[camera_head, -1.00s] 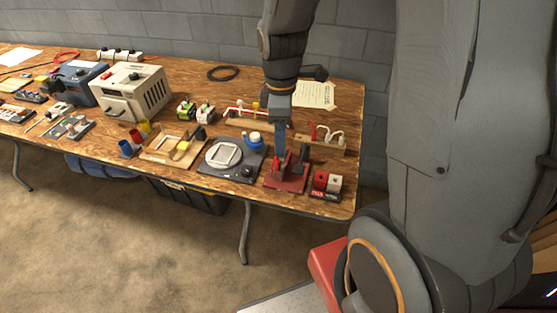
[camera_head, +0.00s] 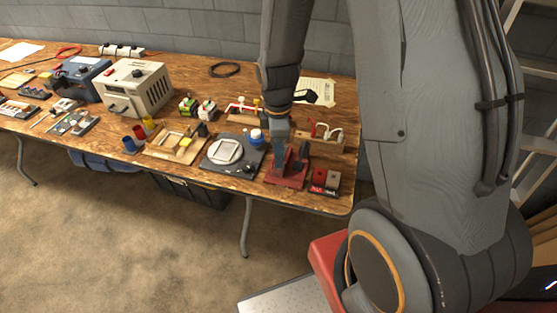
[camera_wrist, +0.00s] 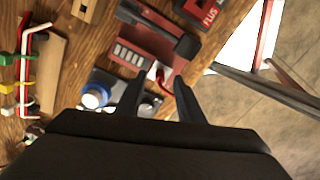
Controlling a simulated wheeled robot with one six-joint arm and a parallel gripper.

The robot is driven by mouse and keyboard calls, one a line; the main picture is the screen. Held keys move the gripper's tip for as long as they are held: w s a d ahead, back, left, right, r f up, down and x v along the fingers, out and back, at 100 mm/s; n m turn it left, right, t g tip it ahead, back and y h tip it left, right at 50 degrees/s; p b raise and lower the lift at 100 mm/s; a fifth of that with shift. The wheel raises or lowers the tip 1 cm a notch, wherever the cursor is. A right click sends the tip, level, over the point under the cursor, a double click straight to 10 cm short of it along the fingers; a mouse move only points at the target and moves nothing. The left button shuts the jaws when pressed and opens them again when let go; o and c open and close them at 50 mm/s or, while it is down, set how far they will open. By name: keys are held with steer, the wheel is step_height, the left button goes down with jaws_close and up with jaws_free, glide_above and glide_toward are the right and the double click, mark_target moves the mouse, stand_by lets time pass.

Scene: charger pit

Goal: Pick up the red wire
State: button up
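In the wrist view a short curved red wire (camera_wrist: 161,80) shows between the two fingertips, near a small white part, at the edge of a red fixture (camera_wrist: 134,44) with dark blocks. My gripper (camera_wrist: 158,84) is open around the wire's line of sight; I cannot tell whether either finger touches it. In the head view my gripper (camera_head: 279,163) points down at the left side of the same red fixture (camera_head: 291,183), near the table's front right. The wire is hidden or too small there. Another red wire (camera_head: 313,127) stands on a wooden block behind.
A red-and-black terminal block (camera_head: 325,181) is to the right. A wooden bar with coloured clips (camera_head: 242,117) lies behind. The table edge is close in front.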

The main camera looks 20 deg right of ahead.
steer(key=shift+f, duration=0.3)
jaws_close()
steer(key=shift+r, duration=0.15)
